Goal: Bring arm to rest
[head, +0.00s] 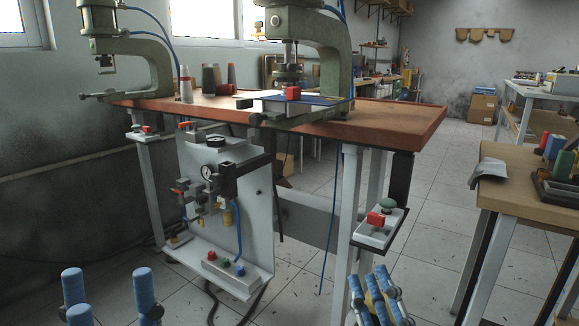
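My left gripper (108,290) is at the bottom left edge of the head view. Its blue fingers point up and stand well apart, with nothing seen between them. My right gripper (371,295) is at the bottom, right of the middle. Its blue fingers look close together and tilted, with a yellow part between them. I cannot tell whether that part belongs to the gripper or how far it is open. Both grippers are low in front of the press bench and look apart from it. Their lower parts and most of both arms are out of frame.
A wooden bench (220,108) bears two green presses (314,32). A white panel (232,180) with gauge and valves hangs below, above a button box (232,274). Another button box (380,228) sits by the right leg. A side table (520,190) stands right. Tiled floor lies between.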

